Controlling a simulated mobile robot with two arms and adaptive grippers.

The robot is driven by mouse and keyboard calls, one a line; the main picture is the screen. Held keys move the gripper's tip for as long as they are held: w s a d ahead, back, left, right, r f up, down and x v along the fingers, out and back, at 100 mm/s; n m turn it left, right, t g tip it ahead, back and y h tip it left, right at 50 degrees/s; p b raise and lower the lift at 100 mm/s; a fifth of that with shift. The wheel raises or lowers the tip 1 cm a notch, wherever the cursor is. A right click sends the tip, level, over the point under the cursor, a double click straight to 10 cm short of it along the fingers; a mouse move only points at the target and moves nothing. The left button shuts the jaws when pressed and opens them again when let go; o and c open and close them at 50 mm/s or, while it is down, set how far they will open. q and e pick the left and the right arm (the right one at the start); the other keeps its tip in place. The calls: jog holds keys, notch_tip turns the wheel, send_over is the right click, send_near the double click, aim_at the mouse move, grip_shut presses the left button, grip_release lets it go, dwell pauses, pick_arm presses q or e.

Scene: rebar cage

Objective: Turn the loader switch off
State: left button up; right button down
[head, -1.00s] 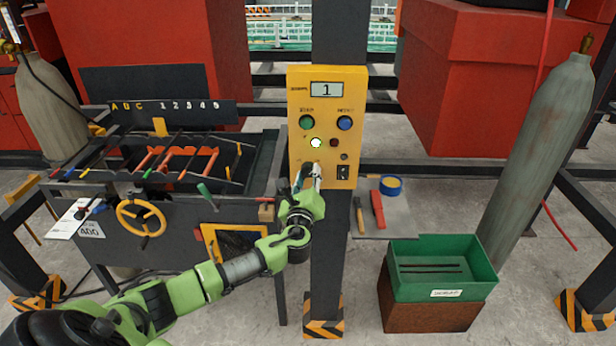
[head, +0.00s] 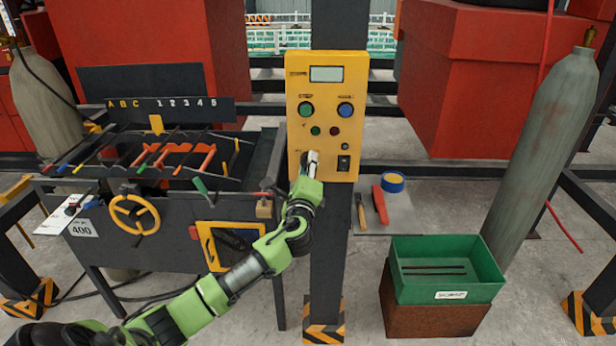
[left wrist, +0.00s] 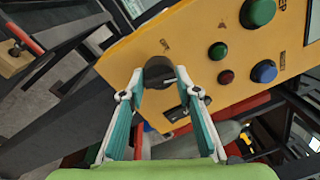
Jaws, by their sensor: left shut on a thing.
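The yellow control panel (head: 327,85) is fixed to a dark post, its display (head: 326,74) blank. My left gripper (head: 312,160) is at the panel's lower left. In the left wrist view its fingers (left wrist: 159,77) are shut on a dark round knob (left wrist: 157,68), taken as the loader switch; its label is unreadable. In the head view the gripper hides the knob. A small lamp (head: 315,131) above the gripper is dark green and unlit. A black rocker switch (head: 343,163) is to the gripper's right. My right gripper is not in view.
Green and blue buttons (head: 345,110) and a dark red lamp (head: 334,131) are close by on the panel. A workbench with a yellow handwheel (head: 134,214) stands left. A green bin (head: 445,295) and a gas cylinder (head: 540,150) stand right.

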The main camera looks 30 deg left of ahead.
pick_arm(q)
jog(key=shift+d+f+n+y+b, duration=0.1)
jog(key=shift+n+y+b, duration=0.15)
jog(key=shift+n+b, duration=2.5)
jog(key=shift+f+n+y+b, duration=0.1)
jog(key=shift+n+y+b, duration=0.15)
jog(key=shift+n+b, duration=2.45)
jog(key=shift+n+p, duration=0.85)
jog(key=shift+n, duration=0.2)
jog(key=o, duration=1.1)
jog(key=shift+r, duration=0.15)
